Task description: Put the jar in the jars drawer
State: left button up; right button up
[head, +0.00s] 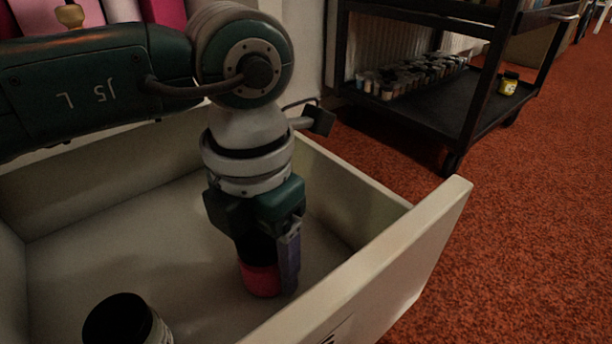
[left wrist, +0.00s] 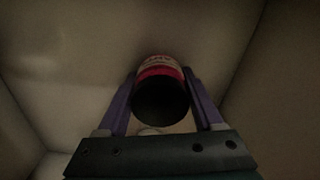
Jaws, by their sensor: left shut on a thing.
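The jar (head: 261,279) has a dark lid and a red body. My left gripper (head: 272,262) is shut on it, inside the open drawer (head: 190,240), pointing down. The jar is low over the drawer floor; I cannot tell whether it touches. In the left wrist view the same jar (left wrist: 162,92) sits between the two purple fingers, its dark lid toward the camera and a red and white label beyond. Another jar (head: 125,320) with a black lid stands in the drawer at the lower left. My right gripper is not in view.
The drawer's front panel (head: 400,270) rises on the right of my gripper. A black cart (head: 430,115) stands beyond it with several small jars (head: 420,72) and a yellow jar (head: 508,83) on its lower shelf. Red carpet (head: 530,210) is clear on the right.

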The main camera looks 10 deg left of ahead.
aim_at(262, 236)
pick_arm(q)
jog(key=shift+f, duration=0.1)
jog(key=o, duration=1.5)
jog(key=shift+c, duration=0.2)
notch_tip(262, 236, up, 13)
jog(key=p, duration=0.9)
jog(key=shift+f+p, duration=0.2)
jog(key=shift+p, duration=0.1)
